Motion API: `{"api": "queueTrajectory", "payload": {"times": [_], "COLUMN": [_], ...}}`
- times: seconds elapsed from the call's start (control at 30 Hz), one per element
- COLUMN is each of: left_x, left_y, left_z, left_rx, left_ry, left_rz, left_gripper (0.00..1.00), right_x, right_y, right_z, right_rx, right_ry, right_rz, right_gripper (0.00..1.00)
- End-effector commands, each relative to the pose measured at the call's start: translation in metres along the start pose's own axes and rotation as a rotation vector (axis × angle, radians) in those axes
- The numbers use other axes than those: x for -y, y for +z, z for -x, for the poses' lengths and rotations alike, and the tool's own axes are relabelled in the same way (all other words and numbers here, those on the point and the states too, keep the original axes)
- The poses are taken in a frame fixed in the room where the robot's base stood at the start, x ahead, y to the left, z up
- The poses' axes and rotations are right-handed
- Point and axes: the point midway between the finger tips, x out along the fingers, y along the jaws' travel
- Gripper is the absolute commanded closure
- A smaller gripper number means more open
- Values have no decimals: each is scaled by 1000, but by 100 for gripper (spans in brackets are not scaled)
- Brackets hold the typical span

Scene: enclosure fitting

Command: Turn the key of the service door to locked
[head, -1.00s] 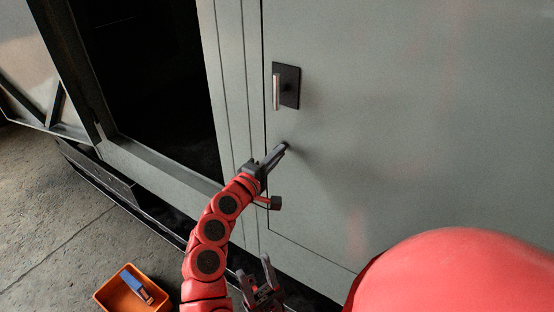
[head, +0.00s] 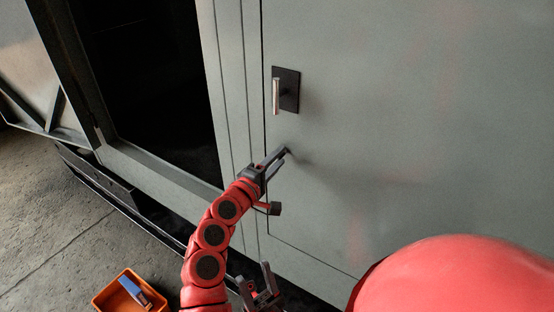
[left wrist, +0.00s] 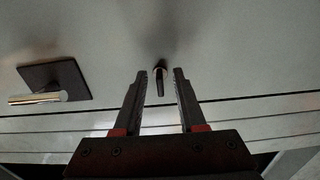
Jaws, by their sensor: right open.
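The service door (head: 400,130) is a large grey-green panel that looks closed. A small dark key (left wrist: 160,86) sticks out of a round lock in the door, below the door handle. In the left wrist view it stands between the two fingertips of my left gripper (left wrist: 160,76), with a gap on each side. In the head view my left gripper (head: 280,157) reaches to the door, and its fingers largely hide the key. My right gripper (head: 262,284) is low in the head view, open and empty, away from the door.
A metal bar handle on a dark plate (head: 291,90) sits above the key; it also shows in the left wrist view (left wrist: 70,78). A dark opening (head: 150,95) lies left of the door. An orange bin (head: 104,298) with a blue item (head: 132,288) stands on the floor.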

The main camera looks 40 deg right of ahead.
Motion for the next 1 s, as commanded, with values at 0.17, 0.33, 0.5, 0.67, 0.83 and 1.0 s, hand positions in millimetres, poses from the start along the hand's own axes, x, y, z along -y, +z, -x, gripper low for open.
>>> {"api": "queueTrajectory", "payload": {"times": [0.17,0.33,0.5,0.67,0.83,1.0], "left_x": [-1,0,1,1,1,1], "left_y": [1,0,0,0,0,-1], "left_z": [6,25,50,76,104,133], "left_rx": [1,-1,-3,-3,-3,-3], "left_ry": [4,5,4,3,3,3], "left_rz": [1,1,1,2,0,1], "left_gripper": [60,60,60,60,60,60], "right_x": [0,0,0,1,1,1], "right_y": [0,1,2,3,4,4], "right_z": [2,5,10,15,21,26], "right_rx": [0,0,0,0,0,0], "right_ry": [0,0,0,0,0,0], "right_rz": [0,0,0,0,0,0], "right_gripper": [50,50,50,50,50,50]}}
